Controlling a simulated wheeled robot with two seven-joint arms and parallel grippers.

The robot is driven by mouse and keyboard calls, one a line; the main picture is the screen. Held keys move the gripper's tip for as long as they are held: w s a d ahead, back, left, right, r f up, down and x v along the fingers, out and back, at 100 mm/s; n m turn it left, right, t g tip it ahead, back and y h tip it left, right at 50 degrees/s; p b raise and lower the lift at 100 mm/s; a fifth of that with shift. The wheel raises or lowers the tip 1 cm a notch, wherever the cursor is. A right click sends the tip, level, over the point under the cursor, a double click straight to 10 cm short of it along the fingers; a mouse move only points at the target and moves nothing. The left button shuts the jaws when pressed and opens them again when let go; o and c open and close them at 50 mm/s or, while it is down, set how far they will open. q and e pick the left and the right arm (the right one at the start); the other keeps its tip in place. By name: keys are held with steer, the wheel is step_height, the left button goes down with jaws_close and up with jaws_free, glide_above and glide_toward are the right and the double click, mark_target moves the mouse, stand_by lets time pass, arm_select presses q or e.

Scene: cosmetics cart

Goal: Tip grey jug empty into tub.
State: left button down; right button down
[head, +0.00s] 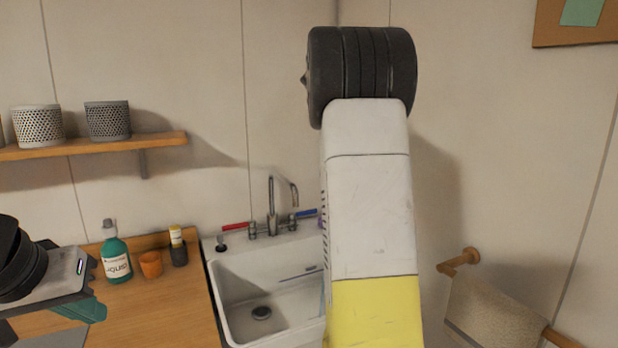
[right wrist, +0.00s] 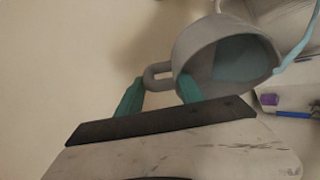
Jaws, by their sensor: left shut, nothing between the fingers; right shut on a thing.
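The grey jug (right wrist: 200,50) is in the right wrist view, tilted, with its mouth facing the camera. Pale blue shows inside it, and a pale blue strand (right wrist: 303,48) lies along its rim at the right, looking like liquid. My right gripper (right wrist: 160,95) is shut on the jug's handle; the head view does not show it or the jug. My left gripper (head: 90,308) is shut and empty at the lower left of the head view. The white sink basin (head: 236,300) is the only tub-like thing, partly hidden by my right arm.
A tap (head: 272,205) with red and blue handles stands behind the basin. A towel (head: 495,315) hangs at the right.

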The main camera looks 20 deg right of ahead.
steer(key=shift+w+a+r+h+b, duration=0.3)
steer(key=shift+a+r+h+b, duration=0.15)
steer(key=shift+b, duration=0.25)
steer(key=shift+w+a+r+g+h, duration=0.25)
steer(key=shift+a+r+g+h, duration=0.05)
steer(key=shift+r+g+h, duration=0.15)
steer(key=shift+w+a+r+n+g+h, duration=0.15)
steer(key=shift+w+a+r+n+h, duration=0.15)
steer(key=shift+a, duration=0.2)
steer(key=shift+w+a+r+n+g+h, duration=0.1)
steer(key=shift+w+a+r+n+h, duration=0.15)
steer(key=shift+a+r+h, duration=0.2)
stand_by(0.6)
steer(key=shift+w+a+r+g+h, duration=0.4)
steer(key=shift+w+a+h, duration=0.1)
steer(key=shift+a+h, duration=0.2)
